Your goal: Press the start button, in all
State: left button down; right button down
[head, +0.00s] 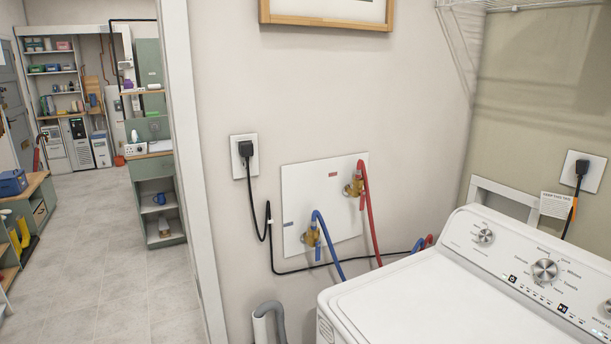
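A white top-loading washer (430,295) stands at the lower right, its lid shut. Its raised control panel (525,263) carries a large dial (544,270), a smaller knob (486,236) and a row of small marks and dark symbols. One dark symbol (562,308) sits below and right of the large dial, and another (513,275) lies to its left. The print is too small to tell which one marks the start button. Another knob (608,307) is cut off by the right edge. Neither gripper is in view.
Behind the washer, red (368,215) and blue (328,245) hoses run from a white wall plate (300,190). A black cord hangs from an outlet (244,155). A grey drain hose (270,318) stands below. A doorway at left opens onto clear tiled floor (105,250) with shelves beyond.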

aim_at(563, 308)
jog(key=z, duration=1.35)
